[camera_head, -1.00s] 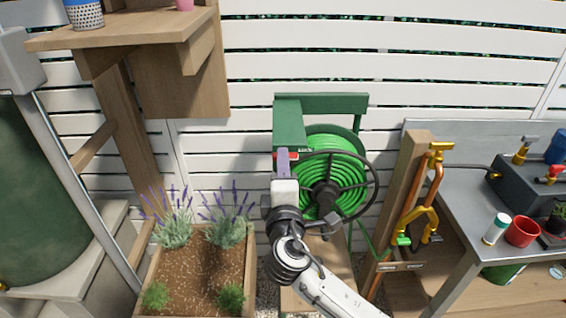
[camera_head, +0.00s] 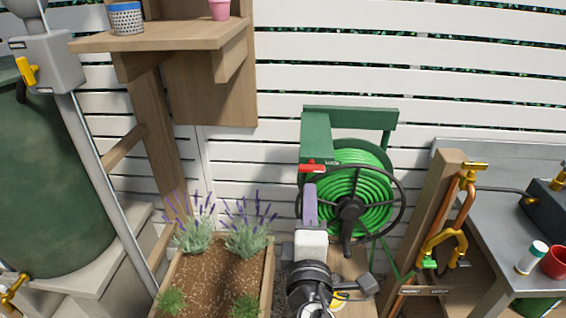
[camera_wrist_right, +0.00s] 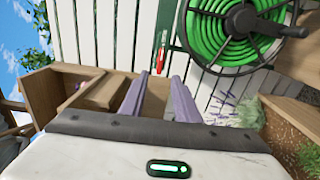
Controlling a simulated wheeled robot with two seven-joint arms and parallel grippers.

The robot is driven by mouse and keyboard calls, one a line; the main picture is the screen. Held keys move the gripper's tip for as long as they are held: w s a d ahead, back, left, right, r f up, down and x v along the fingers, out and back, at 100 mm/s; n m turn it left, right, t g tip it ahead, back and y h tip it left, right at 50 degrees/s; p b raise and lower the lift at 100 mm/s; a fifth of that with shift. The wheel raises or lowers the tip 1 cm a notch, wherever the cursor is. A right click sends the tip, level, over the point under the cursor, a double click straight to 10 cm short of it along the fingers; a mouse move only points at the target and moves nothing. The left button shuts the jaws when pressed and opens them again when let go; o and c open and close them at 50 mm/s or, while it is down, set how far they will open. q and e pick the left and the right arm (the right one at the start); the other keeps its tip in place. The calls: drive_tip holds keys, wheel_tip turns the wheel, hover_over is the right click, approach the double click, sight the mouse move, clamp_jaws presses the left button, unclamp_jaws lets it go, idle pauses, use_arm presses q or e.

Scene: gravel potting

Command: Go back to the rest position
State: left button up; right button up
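My right gripper (camera_head: 310,205) points up the picture at the bottom centre of the head view. Its purple fingers overlap there. In the right wrist view, the two fingers of this gripper (camera_wrist_right: 157,98) stand apart with nothing held between them. Behind it in the head view is the green hose reel (camera_head: 365,205), with a red handle (camera_head: 312,168) just above the fingertips in the picture. The handle also shows beyond the fingers in the wrist view (camera_wrist_right: 161,55). I cannot see any contact with it. My left gripper is not in view.
A wooden planter (camera_head: 267,280) with lavender stands left of my right arm. A green tank (camera_head: 45,185) and a wooden shelf (camera_head: 165,38) are at the left. A grey metal table (camera_head: 490,235) with a red cup (camera_head: 555,262) is at the right, beside a wooden post (camera_head: 432,210).

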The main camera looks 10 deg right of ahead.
drive_tip(key=s+d+f+m+g, duration=0.4)
drive_tip(key=s+f, duration=0.1)
drive_tip(key=f, duration=0.2)
drive_tip(key=s+d+f+m+g, duration=0.3)
drive_tip(key=s+d+f+g, duration=0.15)
drive_tip(key=f, duration=0.25)
drive_tip(key=s+a+f+m+g+y, duration=0.1)
drive_tip(key=s+f+m+g+y, duration=0.25)
drive_tip(key=s, duration=0.55)
drive_tip(key=s+f+m+g+y, duration=0.2)
drive_tip(key=s+f+m, duration=0.15)
drive_tip(key=s, duration=0.55)
drive_tip(key=w+a+f+t+y, duration=0.1)
drive_tip(key=w+a+f+t, duration=0.1)
drive_tip(key=f, duration=0.4)
drive_tip(key=w+a+f+n+t+y, duration=0.1)
drive_tip(key=w+a+f+t, duration=0.1)
drive_tip(key=f, duration=0.4)
drive_tip(key=shift+a+t, duration=0.6)
drive_tip(key=shift+a, duration=0.2)
